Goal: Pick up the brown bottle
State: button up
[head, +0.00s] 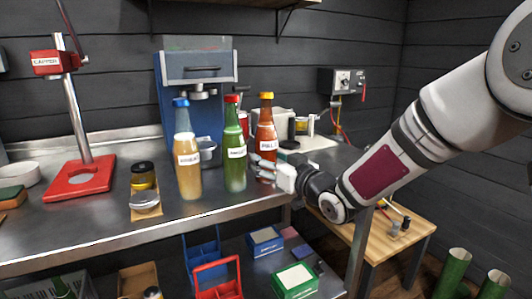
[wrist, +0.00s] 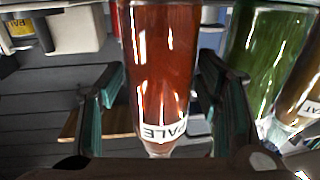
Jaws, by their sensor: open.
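The brown bottle (head: 266,132) stands upright on the steel counter, with reddish-brown liquid, a yellow cap and a white label.
A green bottle (head: 234,150) with a red cap stands close to the left of the brown one. Left of that is a tan bottle (head: 187,160) with a blue cap. A blue machine (head: 170,100) stands behind. The steel counter (head: 95,222) has free room at its front left.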

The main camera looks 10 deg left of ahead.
jog(key=shift+w+a, duration=0.45)
jog(key=shift+w, duration=0.05)
jog(key=shift+r, duration=0.1)
grip_shut()
